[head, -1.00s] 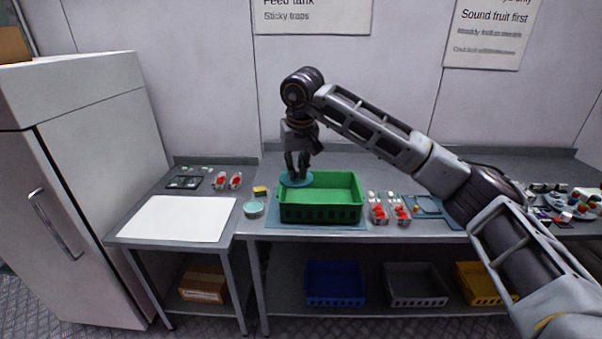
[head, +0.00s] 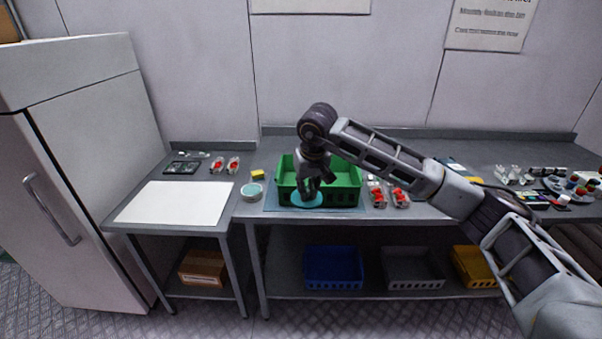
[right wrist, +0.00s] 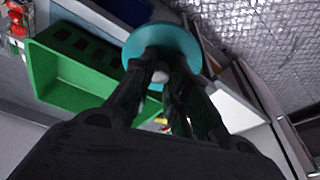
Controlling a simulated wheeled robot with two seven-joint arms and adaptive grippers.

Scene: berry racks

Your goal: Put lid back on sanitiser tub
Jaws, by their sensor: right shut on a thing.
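The sanitiser tub (head: 252,190) stands on the bench left of the green crate, its top showing pale. The round teal lid (head: 307,200) is held in my right gripper (head: 311,188), over the front edge of the green crate (head: 345,190). In the right wrist view the teal lid (right wrist: 185,45) sits at the fingertips, with the fingers (right wrist: 165,75) shut on its pale knob. The lid is apart from the tub, to its right. My left gripper is not in view.
A yellow block (head: 258,174) lies just behind the tub. A white board (head: 175,203) covers the lower table at left. Punnets with red fruit (head: 398,197) stand right of the crate. A tall grey cabinet (head: 75,170) stands at far left.

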